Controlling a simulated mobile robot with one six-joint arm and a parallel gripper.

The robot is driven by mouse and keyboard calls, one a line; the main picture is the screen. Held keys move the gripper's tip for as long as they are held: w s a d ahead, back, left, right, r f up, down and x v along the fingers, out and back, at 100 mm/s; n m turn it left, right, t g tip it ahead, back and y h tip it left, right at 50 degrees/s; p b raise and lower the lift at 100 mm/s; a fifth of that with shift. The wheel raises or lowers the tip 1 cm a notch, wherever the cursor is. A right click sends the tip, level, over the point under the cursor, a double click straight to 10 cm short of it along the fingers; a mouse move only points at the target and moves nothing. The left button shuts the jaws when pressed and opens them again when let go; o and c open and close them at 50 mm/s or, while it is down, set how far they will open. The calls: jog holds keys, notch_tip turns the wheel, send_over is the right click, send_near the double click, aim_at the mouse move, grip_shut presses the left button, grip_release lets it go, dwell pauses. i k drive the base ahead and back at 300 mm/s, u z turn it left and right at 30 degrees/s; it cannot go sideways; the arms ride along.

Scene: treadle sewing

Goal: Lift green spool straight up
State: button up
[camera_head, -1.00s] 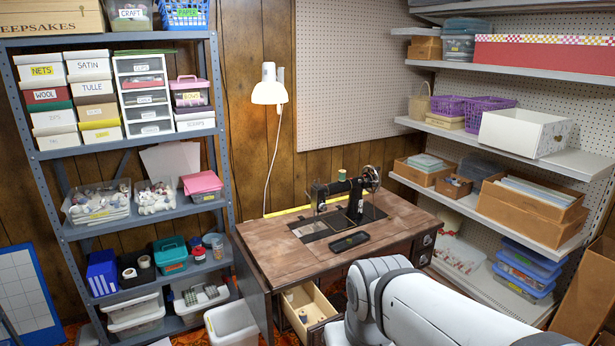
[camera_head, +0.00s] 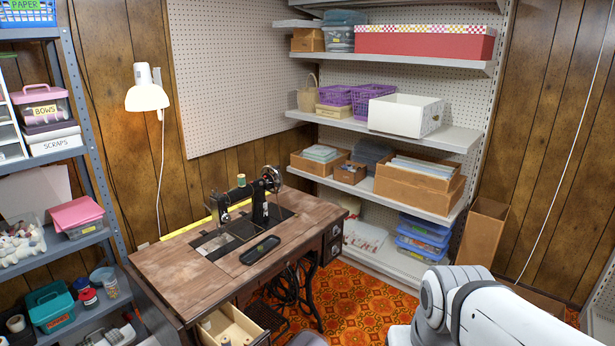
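The sewing machine stands on the wooden treadle table (camera_head: 178,266). My white arm shows at the lower right, well apart from the spool. My gripper is not in view.
A dark tray (camera_head: 260,250) lies on the table's front part. An open drawer (camera_head: 232,326) juts from the table's front with small items inside. Shelves (camera_head: 455,138) line the right wall. Patterned carpet (camera_head: 352,302) is clear between table and arm.

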aim_at(241, 177)
jog(key=z, duration=1.05)
jog(key=i, duration=2.45)
jog(key=u, duration=2.85)
jog(key=i, duration=1)
jog(key=z, duration=0.05)
